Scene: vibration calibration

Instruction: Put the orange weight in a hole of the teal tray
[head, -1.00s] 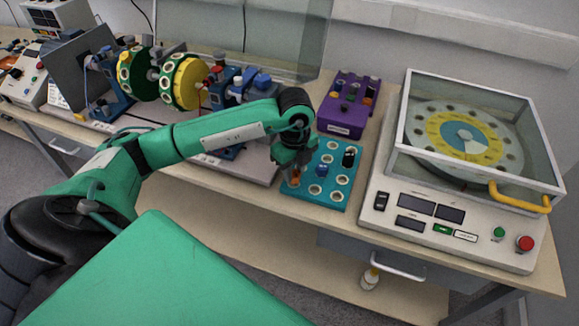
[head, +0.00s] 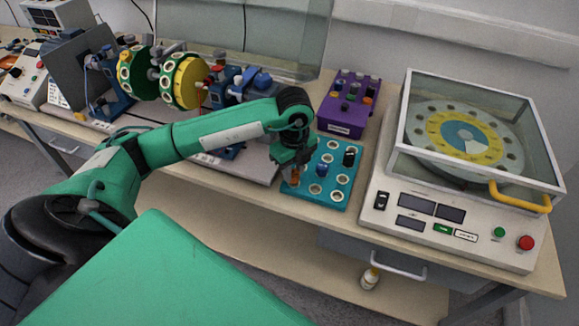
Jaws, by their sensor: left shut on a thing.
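The teal tray (head: 327,198) lies on the bench in the head view, with several white-rimmed holes. A blue weight (head: 321,170) and a black weight (head: 349,158) stand in it. My left gripper (head: 294,172) points down over the tray's left side, shut on the orange weight (head: 294,181). The orange weight shows just below the fingers, at the tray's left edge region. Whether its lower end is inside a hole or just above one, I cannot tell. My right gripper is not in view.
A purple tray (head: 340,128) with several weights stands behind the teal tray. A machine with a clear lid and yellow handle (head: 519,201) stands at the right. A rotor rig with green and yellow discs (head: 186,82) stands behind my left arm.

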